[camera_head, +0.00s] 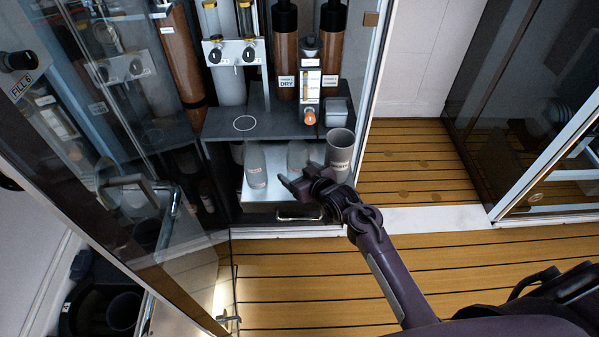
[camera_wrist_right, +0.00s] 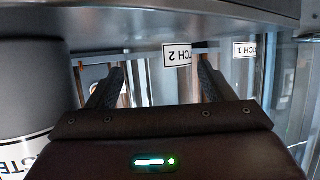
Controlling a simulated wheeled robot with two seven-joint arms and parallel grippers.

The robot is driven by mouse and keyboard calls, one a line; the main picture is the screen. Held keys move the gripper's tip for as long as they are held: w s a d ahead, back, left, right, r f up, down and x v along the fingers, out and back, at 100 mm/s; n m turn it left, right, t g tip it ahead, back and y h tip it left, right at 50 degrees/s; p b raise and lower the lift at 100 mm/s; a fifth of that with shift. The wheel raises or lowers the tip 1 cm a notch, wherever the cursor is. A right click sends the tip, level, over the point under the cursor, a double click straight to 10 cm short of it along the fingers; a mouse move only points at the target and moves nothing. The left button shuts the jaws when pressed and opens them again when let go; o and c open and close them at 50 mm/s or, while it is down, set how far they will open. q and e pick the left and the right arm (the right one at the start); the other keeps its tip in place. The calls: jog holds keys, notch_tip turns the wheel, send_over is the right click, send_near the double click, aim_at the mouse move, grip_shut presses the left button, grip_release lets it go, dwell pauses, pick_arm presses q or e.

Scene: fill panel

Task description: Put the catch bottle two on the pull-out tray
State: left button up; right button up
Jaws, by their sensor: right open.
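In the head view the pull-out tray (camera_head: 262,192) is a pale metal plate low in the cabinet, under a dark shelf. A translucent grey bottle (camera_head: 255,168) stands at its left. A second pale bottle (camera_head: 297,155) stands near the middle, partly hidden by my gripper; I cannot read its label. My right gripper (camera_head: 296,184) is open in front of that bottle. In the right wrist view my gripper (camera_wrist_right: 157,85) shows spread fingers, with a label reading "2" (camera_wrist_right: 177,55) beyond them. Another label (camera_wrist_right: 245,49) is at right. I see no bottle clamped. My left gripper is not in view.
A grey waste cup (camera_head: 340,150) stands right of my gripper, close by; it fills the left of the wrist view (camera_wrist_right: 30,85). The shelf (camera_head: 225,122) overhangs the bottles. A glass door (camera_head: 130,190) stands open at left. The floor in front is clear.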

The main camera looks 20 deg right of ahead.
jog(key=shift+r, duration=0.15)
jog(key=p+v, duration=0.2)
jog(key=v, duration=1)
jog(key=s+f+m+g+h, duration=0.1)
jog(key=s+f+g, duration=0.25)
jog(key=f, duration=0.65)
jog(key=s+f+g+h, duration=0.15)
jog(key=s+f, duration=0.35)
jog(key=f, duration=0.5)
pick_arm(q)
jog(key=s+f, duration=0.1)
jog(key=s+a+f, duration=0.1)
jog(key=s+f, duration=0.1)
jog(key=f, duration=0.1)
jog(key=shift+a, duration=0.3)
pick_arm(e)
jog(key=s+f+g, duration=0.6)
jog(key=s+f, duration=0.9)
jog(key=s, duration=0.2)
jog(key=shift+s+h, duration=0.2)
jog(key=shift+h, duration=0.25)
